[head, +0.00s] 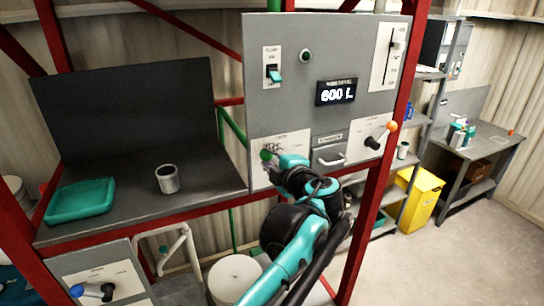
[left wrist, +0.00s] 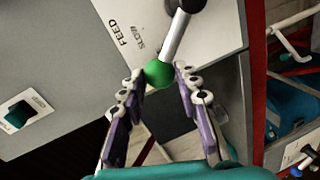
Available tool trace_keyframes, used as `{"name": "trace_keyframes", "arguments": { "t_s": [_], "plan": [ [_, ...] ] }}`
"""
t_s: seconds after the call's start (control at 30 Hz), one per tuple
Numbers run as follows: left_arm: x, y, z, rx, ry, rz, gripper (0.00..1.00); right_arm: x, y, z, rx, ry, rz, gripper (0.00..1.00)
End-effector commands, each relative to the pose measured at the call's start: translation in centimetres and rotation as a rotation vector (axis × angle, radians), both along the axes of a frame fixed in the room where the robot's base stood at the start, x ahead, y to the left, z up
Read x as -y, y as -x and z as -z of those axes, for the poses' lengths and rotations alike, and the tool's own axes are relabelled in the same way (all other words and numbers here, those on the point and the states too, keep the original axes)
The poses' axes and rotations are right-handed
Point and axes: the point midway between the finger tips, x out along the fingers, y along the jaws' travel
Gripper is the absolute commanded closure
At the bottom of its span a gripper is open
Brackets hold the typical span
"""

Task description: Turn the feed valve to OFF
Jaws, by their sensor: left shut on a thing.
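The feed valve is a silver lever (left wrist: 176,38) with a green ball knob (left wrist: 159,74) at its end and a black hub. It sits on a white plate on the grey control panel (head: 262,118); the plate reads FEED and SLOW in the left wrist view. In the head view the green knob (head: 265,155) shows just left of my left gripper (head: 272,159), which covers most of the lever and plate. My left gripper (left wrist: 160,78) is shut on the green knob, one finger on each side. The OFF mark cannot be made out. My right gripper is not in view.
A second lever with an orange knob (head: 392,126) is at the panel's right, beside a drawer handle (head: 331,161). A rocker switch (head: 274,74) and a 600 L display (head: 336,91) are above. Red frame posts (head: 378,190) stand close to my arm. A blue-knobbed lever (head: 77,290) is lower left.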

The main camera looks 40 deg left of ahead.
Motion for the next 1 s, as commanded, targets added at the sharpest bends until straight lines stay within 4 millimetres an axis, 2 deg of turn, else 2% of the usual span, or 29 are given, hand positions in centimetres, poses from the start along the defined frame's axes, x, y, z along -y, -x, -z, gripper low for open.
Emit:
{"name": "trace_keyframes", "arguments": {
  "t_s": [0.43,0.47,0.5,0.53,0.83,1.0],
  "plan": [
    [0.0,0.1,0.2,0.011,0.008,-0.001,1.00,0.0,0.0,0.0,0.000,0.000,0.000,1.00],
    [0.0,0.1,0.2,0.011,0.008,-0.001,0.63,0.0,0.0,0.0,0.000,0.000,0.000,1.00],
    [0.0,0.1,0.2,0.011,0.008,-0.001,0.53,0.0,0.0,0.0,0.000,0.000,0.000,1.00],
    [0.0,0.1,0.2,0.011,0.008,-0.001,0.48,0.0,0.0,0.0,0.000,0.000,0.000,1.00],
    [0.1,0.1,0.1,0.010,0.006,0.000,0.48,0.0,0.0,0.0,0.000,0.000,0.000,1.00],
    [1.6,0.6,-0.2,0.009,0.005,0.004,0.48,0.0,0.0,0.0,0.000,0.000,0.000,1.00]
  ]
}}
